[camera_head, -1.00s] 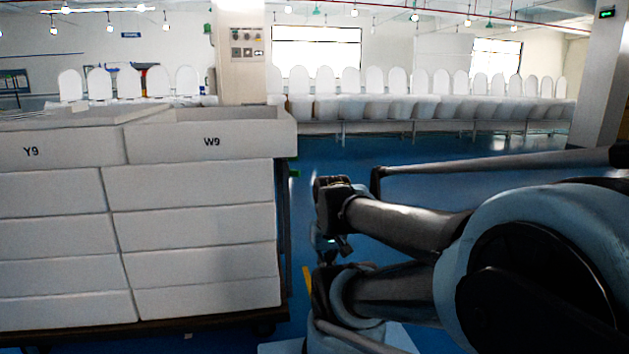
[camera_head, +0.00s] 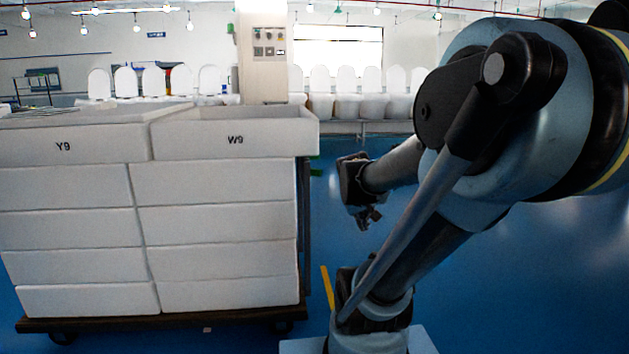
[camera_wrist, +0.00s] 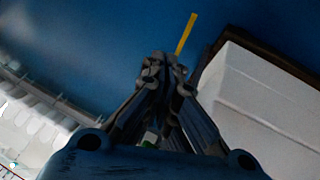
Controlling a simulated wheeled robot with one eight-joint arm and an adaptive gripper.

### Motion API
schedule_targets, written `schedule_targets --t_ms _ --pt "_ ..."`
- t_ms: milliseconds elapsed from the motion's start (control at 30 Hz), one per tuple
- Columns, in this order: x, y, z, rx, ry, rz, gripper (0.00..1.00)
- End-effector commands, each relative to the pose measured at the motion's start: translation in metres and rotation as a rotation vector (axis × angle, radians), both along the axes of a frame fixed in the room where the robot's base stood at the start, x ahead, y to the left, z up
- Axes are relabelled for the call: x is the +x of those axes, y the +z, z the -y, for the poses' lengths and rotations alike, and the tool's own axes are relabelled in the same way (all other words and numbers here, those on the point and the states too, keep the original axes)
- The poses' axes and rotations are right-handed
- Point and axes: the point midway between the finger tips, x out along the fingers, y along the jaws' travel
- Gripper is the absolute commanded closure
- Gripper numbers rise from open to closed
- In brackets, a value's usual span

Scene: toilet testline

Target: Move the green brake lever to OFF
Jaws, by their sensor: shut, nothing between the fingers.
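A small green part (camera_head: 316,172) shows at the right edge of the white crate stack, beside the cart's dark upright; it is too small to tell whether it is the brake lever or how it is set. My gripper (camera_head: 368,220) hangs over the blue floor, to the right of the stack and apart from it. In the wrist view my gripper (camera_wrist: 166,70) is shut and empty, with bare floor beyond its tips.
White crates marked Y9 and W9 (camera_head: 225,185) stand on a dark wheeled cart (camera_head: 170,322) at left. A yellow floor strip (camera_head: 327,287) lies right of it. Toilets (camera_head: 345,103) line the back. Blue floor is clear between the cart and my arm.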

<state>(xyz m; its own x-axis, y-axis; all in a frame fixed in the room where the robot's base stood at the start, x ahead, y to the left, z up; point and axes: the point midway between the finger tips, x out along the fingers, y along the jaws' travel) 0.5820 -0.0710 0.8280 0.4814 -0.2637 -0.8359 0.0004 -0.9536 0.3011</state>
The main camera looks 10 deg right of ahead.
Motion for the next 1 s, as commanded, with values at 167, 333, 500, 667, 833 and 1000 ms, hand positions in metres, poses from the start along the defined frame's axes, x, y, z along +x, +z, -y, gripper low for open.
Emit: schedule_targets --t_ms 167,333,500,667,833,1000 --pt "0.066 0.029 0.022 -0.124 0.036 0.120 1.00" --pt "0.126 0.053 0.038 -0.243 0.085 0.229 1.00" --pt "0.183 0.074 0.048 -0.362 0.148 0.330 1.00" --pt "0.235 0.090 0.051 -0.470 0.220 0.418 1.00" --pt "0.286 0.099 0.049 -0.582 0.309 0.503 1.00" --pt "0.334 0.100 0.040 -0.688 0.411 0.579 1.00"
